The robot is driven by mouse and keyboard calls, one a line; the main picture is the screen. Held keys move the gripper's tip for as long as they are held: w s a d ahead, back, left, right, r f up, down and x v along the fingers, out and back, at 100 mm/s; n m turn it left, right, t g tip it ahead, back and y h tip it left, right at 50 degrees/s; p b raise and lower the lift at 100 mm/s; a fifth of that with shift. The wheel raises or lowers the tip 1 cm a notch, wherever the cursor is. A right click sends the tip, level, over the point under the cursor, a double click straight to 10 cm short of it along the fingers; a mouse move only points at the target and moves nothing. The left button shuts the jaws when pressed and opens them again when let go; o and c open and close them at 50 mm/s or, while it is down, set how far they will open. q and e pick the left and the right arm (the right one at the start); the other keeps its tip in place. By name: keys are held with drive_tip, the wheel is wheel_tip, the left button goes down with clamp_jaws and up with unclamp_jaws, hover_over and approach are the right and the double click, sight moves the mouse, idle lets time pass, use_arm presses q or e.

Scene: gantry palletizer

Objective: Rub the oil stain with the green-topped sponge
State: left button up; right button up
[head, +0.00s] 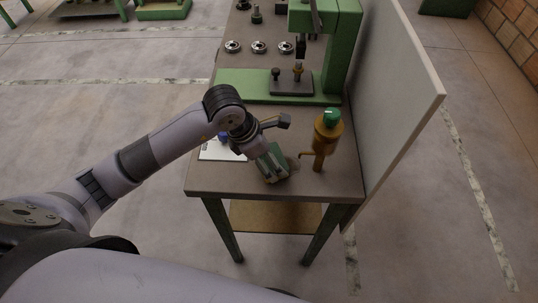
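My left gripper (264,154) reaches in from the left and points down at the front part of the bench top (215,183). It appears shut on the green-topped sponge (274,166), whose green face shows between the fingers. The sponge is low, at or just above the bench surface; I cannot tell if it touches. A darker patch, which looks like the oil stain (293,163), shows just right of the sponge and is partly hidden by it and the gripper. My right gripper is not in view.
A brass oiler (321,145) with a green cap stands close right of the stain. A white sheet (214,152) with a blue item lies left of the gripper. A green press (343,65) stands behind. A pale panel (400,85) bounds the bench's right side.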

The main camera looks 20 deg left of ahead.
use_arm(q)
drive_tip(key=shift+f+b, duration=0.4)
drive_tip(key=shift+f, duration=0.05)
drive_tip(key=shift+d, duration=0.1)
